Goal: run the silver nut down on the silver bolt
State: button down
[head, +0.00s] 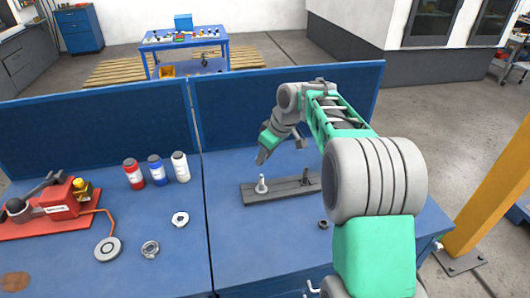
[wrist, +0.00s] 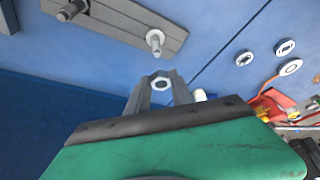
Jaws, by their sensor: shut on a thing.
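My gripper (head: 261,159) is above the silver bolt (head: 261,185), which stands upright on a dark grey bar (head: 284,191) on the blue bench. In the wrist view my gripper (wrist: 161,80) is shut on the silver nut (wrist: 162,83), a pale ring held between the fingertips. The silver bolt (wrist: 155,42) appears just beyond the fingertips there, apart from the nut. In the head view the nut is too small to make out at the fingertips.
A dark bolt (wrist: 72,10) stands on the same bar. A dark nut (head: 323,224) lies to the right on the bench. Two loose rings (head: 180,219) (head: 150,249), several bottles (head: 155,170) and a red valve rig (head: 60,205) are to the left. A blue panel (head: 230,110) closes the back.

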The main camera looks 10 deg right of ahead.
jog(key=shift+f+b, duration=1.95)
jog(key=shift+f, duration=0.65)
jog(key=shift+f+b, duration=0.7)
jog(key=shift+f, duration=0.2)
dwell(0.4)
